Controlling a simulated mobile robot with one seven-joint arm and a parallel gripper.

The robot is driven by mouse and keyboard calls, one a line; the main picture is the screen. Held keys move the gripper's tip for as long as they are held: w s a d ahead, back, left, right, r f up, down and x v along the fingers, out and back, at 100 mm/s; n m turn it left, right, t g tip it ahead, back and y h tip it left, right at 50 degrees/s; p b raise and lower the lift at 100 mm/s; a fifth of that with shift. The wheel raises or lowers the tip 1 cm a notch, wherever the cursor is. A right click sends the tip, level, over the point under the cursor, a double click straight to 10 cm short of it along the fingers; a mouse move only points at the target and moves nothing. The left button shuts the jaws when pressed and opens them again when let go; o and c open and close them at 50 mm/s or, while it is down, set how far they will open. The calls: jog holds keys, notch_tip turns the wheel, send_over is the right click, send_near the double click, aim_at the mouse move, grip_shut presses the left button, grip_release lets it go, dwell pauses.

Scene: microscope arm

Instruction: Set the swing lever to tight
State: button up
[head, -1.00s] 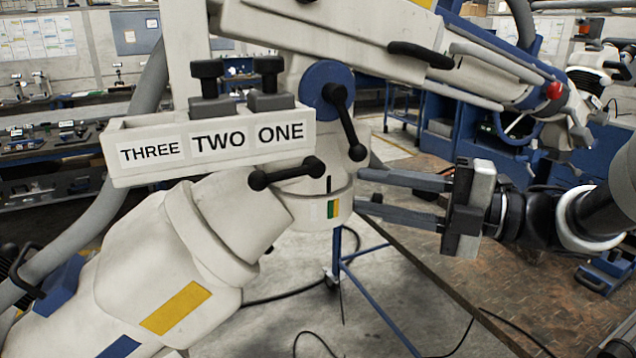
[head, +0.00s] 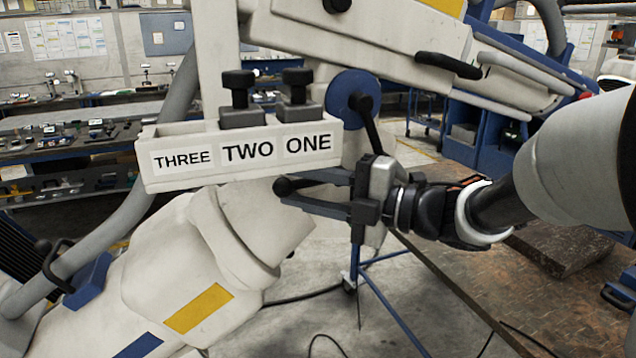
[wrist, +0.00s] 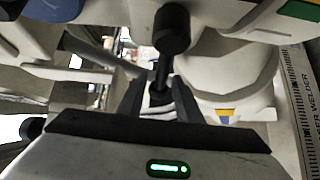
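The swing lever is a black bar with a ball at each end. In the head view its left ball (head: 283,187) shows just past my fingertips, and my gripper hides the rest. In the wrist view the black lever (wrist: 172,35) runs down from its thick knob to between my two fingers. My gripper (head: 297,188) reaches in from the right with one finger above and one below the lever. The fingers look apart, and I cannot tell if either touches it. In the wrist view a green mark (wrist: 300,10) shows on the white body at upper right.
A second black lever (head: 370,125) hangs from the blue disc (head: 350,93) just above my gripper. The white box labelled THREE, TWO, ONE (head: 240,155) sits at upper left with two black knobs. A brown worktop (head: 460,270) lies below my arm at right.

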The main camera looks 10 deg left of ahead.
jog(key=shift+w+a, duration=0.1)
jog(key=shift+a, duration=0.45)
grip_shut()
jog(key=shift+f+n+h+b, duration=0.45)
jog(key=shift+f+n+h, duration=0.05)
jog(key=shift+f+n, duration=0.1)
grip_release()
jog(key=shift+d, duration=0.1)
jog(key=shift+r, duration=0.1)
